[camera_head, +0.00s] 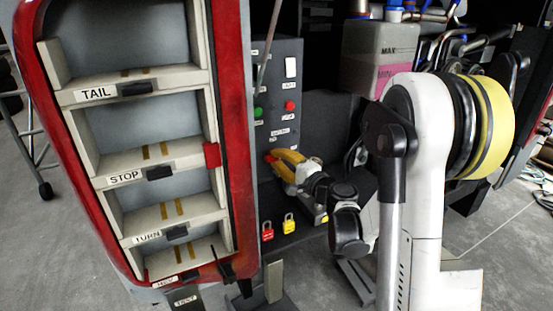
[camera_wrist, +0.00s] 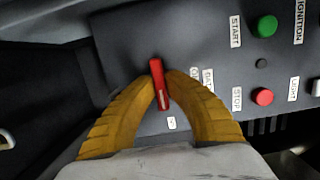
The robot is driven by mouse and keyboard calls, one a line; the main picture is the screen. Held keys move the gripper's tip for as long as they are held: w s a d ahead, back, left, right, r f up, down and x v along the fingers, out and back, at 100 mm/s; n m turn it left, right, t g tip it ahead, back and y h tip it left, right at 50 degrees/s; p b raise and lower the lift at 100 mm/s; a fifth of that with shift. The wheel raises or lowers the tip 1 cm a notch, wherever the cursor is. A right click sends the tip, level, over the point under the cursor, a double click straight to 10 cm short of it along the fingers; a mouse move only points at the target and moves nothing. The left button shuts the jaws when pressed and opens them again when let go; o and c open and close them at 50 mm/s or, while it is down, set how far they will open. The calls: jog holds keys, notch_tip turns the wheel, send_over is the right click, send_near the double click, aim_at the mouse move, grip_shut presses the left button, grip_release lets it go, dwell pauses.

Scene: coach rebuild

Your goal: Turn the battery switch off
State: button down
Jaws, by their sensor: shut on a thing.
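The battery switch has a red handle (camera_wrist: 160,88), seen in the wrist view on the grey control panel (camera_wrist: 120,52). A label beside it, partly hidden by a finger, seems to begin "BAT". My gripper (camera_wrist: 162,78) has its two yellow fingers on either side of the handle, with their tips closed on it. The handle runs nearly up and down in the wrist view, slightly tilted. In the head view my gripper (camera_head: 284,160) reaches the lower part of the panel (camera_head: 290,62), and only a little red shows at its tips.
A green START button (camera_wrist: 264,26) and a red STOP button (camera_wrist: 262,96) sit right of the fingers. A red padlock (camera_head: 267,232) and a yellow padlock (camera_head: 289,224) are below my gripper. A red-framed rack (camera_head: 240,130) stands left; a pink-filled tank (camera_head: 378,72) is behind.

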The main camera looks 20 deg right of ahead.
jog(key=c, duration=1.3)
grip_release()
jog(key=shift+o, duration=0.2)
jog(key=s, duration=0.9)
jog(key=shift+d, duration=0.2)
jog(key=shift+s, duration=0.1)
